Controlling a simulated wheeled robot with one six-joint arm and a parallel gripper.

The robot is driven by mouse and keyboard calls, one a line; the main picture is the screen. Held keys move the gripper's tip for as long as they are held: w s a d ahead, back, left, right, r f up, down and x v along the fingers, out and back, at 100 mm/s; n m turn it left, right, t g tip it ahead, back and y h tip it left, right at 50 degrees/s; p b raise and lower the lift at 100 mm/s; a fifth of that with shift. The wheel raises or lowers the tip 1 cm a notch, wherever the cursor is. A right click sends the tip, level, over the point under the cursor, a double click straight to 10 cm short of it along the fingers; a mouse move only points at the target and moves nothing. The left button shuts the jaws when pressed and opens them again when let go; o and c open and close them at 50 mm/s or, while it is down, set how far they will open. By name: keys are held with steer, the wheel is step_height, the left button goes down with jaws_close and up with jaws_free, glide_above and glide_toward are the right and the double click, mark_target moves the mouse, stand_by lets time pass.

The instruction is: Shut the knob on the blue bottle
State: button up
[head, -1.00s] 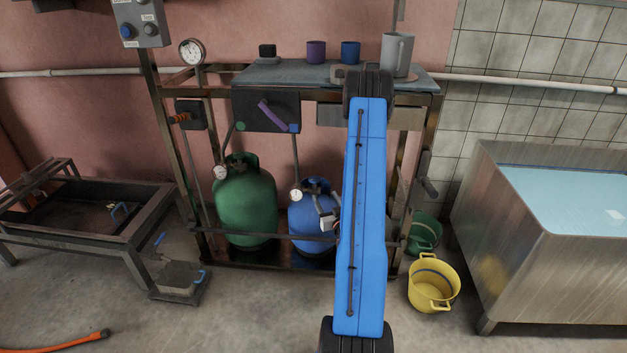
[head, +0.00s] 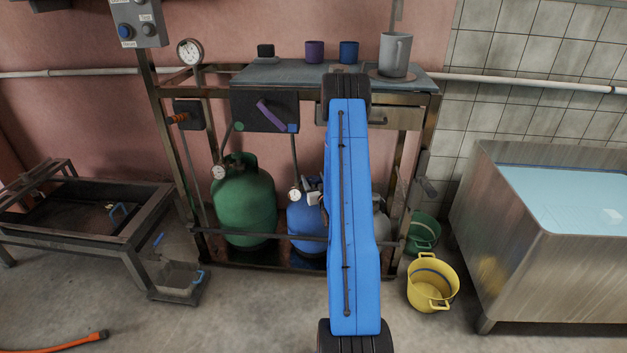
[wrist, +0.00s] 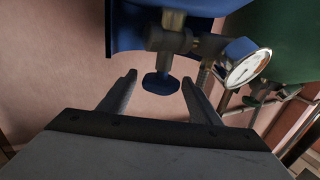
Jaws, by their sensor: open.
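The blue bottle (head: 304,222) stands on the lower shelf of the metal frame, right of the green bottle (head: 245,205). My arm hides its right side in the head view. In the wrist view the blue bottle (wrist: 135,25) is at the top, with its brass-grey valve (wrist: 168,38) and the blue knob (wrist: 160,85) on it. My gripper (wrist: 158,82) is open. Its two fingers stand on either side of the knob in the picture, with gaps on both sides. I cannot tell whether the knob is within the fingers' depth.
A pressure gauge (wrist: 245,62) sits beside the valve on the right. A rail (head: 270,236) crosses in front of the bottles. A tabletop with cups is above. A yellow bucket (head: 433,283) and a water tank (head: 500,230) are on the right.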

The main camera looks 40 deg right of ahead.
steer(key=shift+w, duration=0.15)
steer(key=shift+c, duration=0.3)
steer(key=c, duration=0.9)
steer(key=shift+m+h, duration=0.3)
steer(key=shift+h, duration=0.2)
steer(key=m+g+h, duration=0.2)
steer(key=h, duration=0.1)
steer(key=shift+w+a+m+g, duration=0.1)
steer(key=shift+w+m+g, duration=0.05)
steer(key=shift+m+g, duration=0.2)
steer(key=m+g+h, duration=0.2)
steer(key=g, duration=0.2)
steer(key=m+g+h, duration=0.3)
steer(key=shift+m+g, duration=0.35)
steer(key=shift+g, duration=0.3)
